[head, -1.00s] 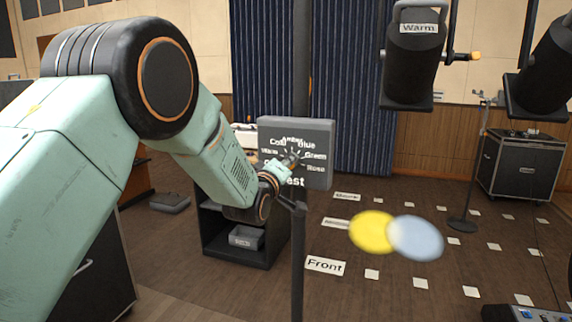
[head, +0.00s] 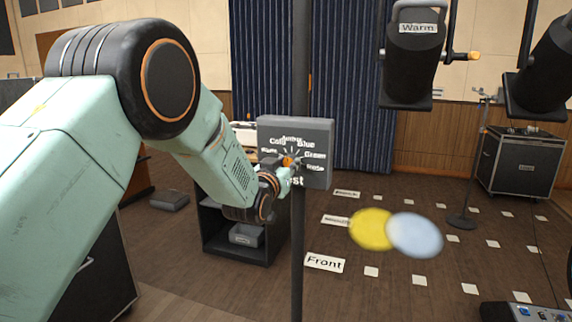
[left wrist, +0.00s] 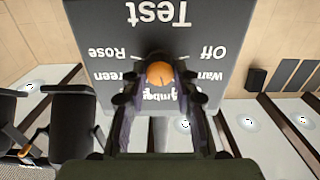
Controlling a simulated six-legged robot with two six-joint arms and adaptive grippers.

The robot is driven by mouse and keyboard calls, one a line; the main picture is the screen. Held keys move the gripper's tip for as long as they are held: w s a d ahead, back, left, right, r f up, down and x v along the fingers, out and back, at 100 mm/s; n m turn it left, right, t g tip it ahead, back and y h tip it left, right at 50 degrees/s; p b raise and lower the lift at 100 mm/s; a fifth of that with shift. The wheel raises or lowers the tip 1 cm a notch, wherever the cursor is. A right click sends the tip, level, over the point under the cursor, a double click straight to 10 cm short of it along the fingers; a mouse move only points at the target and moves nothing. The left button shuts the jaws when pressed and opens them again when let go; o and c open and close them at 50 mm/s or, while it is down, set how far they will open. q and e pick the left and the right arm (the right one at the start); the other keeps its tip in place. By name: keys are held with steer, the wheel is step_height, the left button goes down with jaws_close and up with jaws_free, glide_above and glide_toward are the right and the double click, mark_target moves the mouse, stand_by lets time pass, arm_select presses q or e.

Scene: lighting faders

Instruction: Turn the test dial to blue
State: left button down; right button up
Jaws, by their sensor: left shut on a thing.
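The test panel (head: 318,136) is a grey box with white labels around a dial; Cold, Amber, Blue, Green and others show in the head view. The same panel (left wrist: 95,15) appears upside down in the left wrist view, with Test, Rose, Off and part of Amber readable. The dial's round orange knob (left wrist: 159,73) is at its centre. My left gripper (left wrist: 160,82) has its fingers on both sides of the knob and is shut on it. In the head view the left gripper (head: 287,170) partly covers the dial. I cannot tell which label the knob points to. My right gripper is not in view.
A thin dark pole (head: 298,255) stands just in front of the panel. Lamps, one labelled Warm (head: 413,65), hang at upper right. Yellow (head: 371,229) and pale blue (head: 415,235) light spots lie on the floor. A fader console (head: 525,312) shows at lower right.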

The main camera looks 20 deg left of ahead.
arm_select(q)
steer(key=m, duration=0.5)
steer(key=shift+r+m, duration=0.1)
steer(key=shift+m, duration=2.3)
steer(key=c, duration=1.5)
jaws_free()
steer(key=o, duration=0.5)
steer(key=shift+w+a, duration=0.1)
steer(key=shift+w, duration=0.05)
steer(key=shift+s, duration=0.2)
